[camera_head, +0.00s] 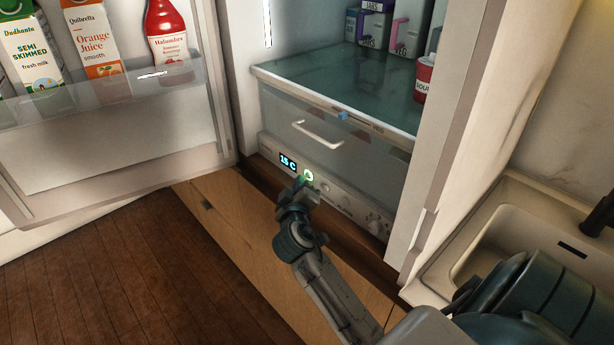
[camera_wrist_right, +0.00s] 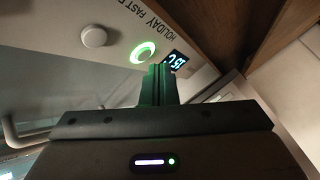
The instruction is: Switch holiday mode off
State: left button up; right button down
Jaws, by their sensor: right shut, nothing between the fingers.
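The control panel (camera_head: 345,203) runs along the bottom of the open fridge. On it are a lit display (camera_head: 288,161) reading about 15 C and a button with a glowing green ring (camera_head: 308,175). In the right wrist view the green-ringed button (camera_wrist_right: 143,52) is lit, the word HOLIDAY is printed nearest it, and a plain white button (camera_wrist_right: 93,36) beside it is unlit. My right gripper (camera_head: 300,185) is shut and empty, its fingertips (camera_wrist_right: 158,72) close to the lit button. I cannot tell whether they touch it. My left gripper is not in view.
The fridge door (camera_head: 110,150) stands open at the left, with cartons and a red bottle on its shelf. A clear drawer (camera_head: 310,125) with a white handle is above the panel. A wooden drawer front (camera_head: 235,220) lies below. A sink (camera_head: 500,225) is at the right.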

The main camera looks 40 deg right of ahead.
jog(key=shift+d, duration=0.1)
dwell(0.3)
jog(key=shift+d, duration=0.35)
jog(key=shift+d, duration=0.15)
dwell(0.3)
jog(key=shift+a, duration=0.65)
jog(key=a+b, duration=0.1)
jog(key=a, duration=0.5)
jog(key=shift+s, duration=0.25)
dwell(0.9)
